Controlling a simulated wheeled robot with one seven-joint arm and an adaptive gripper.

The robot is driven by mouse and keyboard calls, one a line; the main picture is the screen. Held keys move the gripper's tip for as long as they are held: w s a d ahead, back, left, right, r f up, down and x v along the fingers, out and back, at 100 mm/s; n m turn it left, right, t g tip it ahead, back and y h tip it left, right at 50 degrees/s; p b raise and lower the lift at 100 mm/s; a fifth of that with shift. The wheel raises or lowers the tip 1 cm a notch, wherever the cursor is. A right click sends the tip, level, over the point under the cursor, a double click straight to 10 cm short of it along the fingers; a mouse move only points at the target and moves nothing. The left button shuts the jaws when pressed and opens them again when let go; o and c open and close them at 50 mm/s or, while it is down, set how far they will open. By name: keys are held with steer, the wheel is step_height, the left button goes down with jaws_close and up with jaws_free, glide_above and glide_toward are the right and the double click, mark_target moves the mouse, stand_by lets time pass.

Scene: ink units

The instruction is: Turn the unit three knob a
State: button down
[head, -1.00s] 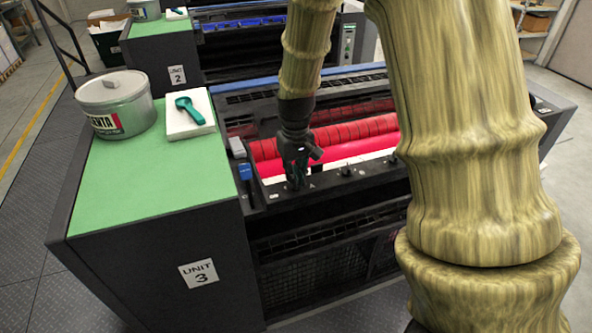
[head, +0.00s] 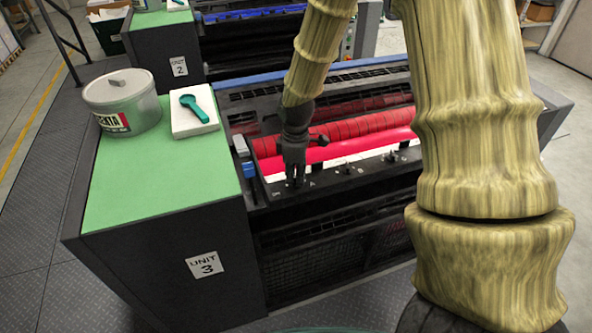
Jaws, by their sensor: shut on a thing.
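Unit three is the dark press unit with the "UNIT 3" label (head: 205,264) on its near face. Its knobs stand in a row on the dark rail (head: 325,179) in front of the red roller (head: 340,150). My gripper (head: 295,183) points down at the left end of this row, beside the letter A. It is shut on knob a, which is mostly hidden by the fingers. Another knob (head: 349,168) stands to the right, clear of the gripper, and one more (head: 392,156) stands further right.
A blue-and-grey lever piece (head: 247,169) stands close to the left of my gripper. On the green top (head: 160,190) are an ink can (head: 122,103) and a white pad (head: 188,127) with a teal tool (head: 194,108). Unit 2 (head: 179,66) is behind.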

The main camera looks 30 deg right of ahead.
steer(key=shift+n+p, duration=0.6)
steer(key=shift+n, duration=0.7)
steer(key=c, duration=1.5)
jaws_free()
steer(key=shift+d, duration=0.1)
steer(key=shift+c, duration=0.2)
steer(key=shift+r, duration=0.55)
step_height(320, 180, up, 11)
steer(key=shift+f, duration=0.1)
